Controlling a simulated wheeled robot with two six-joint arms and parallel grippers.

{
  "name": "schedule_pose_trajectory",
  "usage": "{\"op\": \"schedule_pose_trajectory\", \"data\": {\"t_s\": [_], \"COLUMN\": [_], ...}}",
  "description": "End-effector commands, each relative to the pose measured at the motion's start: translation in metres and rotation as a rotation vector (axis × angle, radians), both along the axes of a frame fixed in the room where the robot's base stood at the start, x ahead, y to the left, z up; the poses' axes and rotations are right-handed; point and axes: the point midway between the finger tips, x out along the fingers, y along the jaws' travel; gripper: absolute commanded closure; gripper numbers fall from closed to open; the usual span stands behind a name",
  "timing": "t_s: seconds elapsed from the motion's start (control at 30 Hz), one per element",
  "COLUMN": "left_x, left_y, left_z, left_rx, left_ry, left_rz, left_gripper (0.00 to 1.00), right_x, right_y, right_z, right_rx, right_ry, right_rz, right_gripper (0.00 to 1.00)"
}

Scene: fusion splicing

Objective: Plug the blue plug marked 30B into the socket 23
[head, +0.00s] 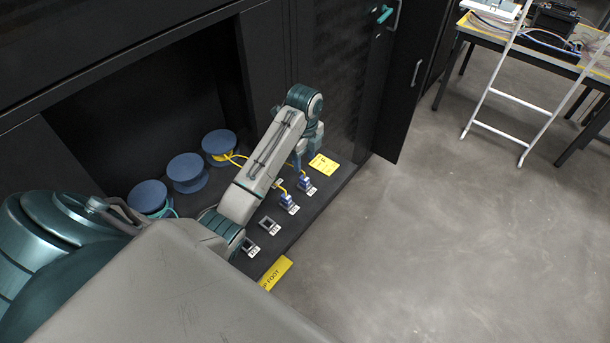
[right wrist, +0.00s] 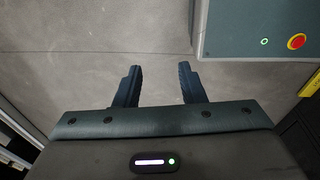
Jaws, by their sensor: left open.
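In the head view two blue plugs with yellow cables stand in the panel on the cabinet floor, one nearer (head: 287,200) and one farther (head: 304,183). Their markings are too small to read. Two empty grey sockets with white labels sit nearer to me, one at the middle (head: 268,224) and one at the front (head: 249,246). I cannot read which is 23. My left gripper (head: 297,164) is open, pointing down just above and behind the farther plug; its fingertips are partly hidden by my arm. My right gripper (right wrist: 159,88) is open and empty over bare floor.
Three blue spools (head: 187,172) stand in the cabinet left of my arm. Yellow signs (head: 323,164) lie at the panel's edge. An open cabinet door (head: 414,75) stands behind. A white ladder (head: 500,95) and a table are at upper right. The grey floor (head: 430,230) is clear.

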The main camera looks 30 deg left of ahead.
Motion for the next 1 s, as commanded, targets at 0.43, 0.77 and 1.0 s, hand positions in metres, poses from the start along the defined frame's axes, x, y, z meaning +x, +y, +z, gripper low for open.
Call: {"op": "schedule_pose_trajectory", "data": {"t_s": [0.43, 0.77, 1.0], "left_x": [-0.001, -0.001, 0.0], "left_y": [-0.001, -0.001, -0.001], "left_z": [-0.016, -0.065, -0.086], "left_rx": [-0.001, 0.0, 0.0], "left_ry": [0.0, 0.0, -0.001], "left_rz": [0.002, 0.003, 0.002], "left_gripper": [0.53, 0.53, 0.53], "right_x": [-0.039, -0.009, -0.033], "right_y": [-0.022, -0.002, -0.008], "right_z": [0.0, -0.005, -0.01], "right_rx": [-0.024, -0.001, -0.008], "right_ry": [0.05, 0.01, 0.04], "right_rz": [0.006, 0.0, 0.001], "right_gripper": [0.64, 0.64, 0.64]}}
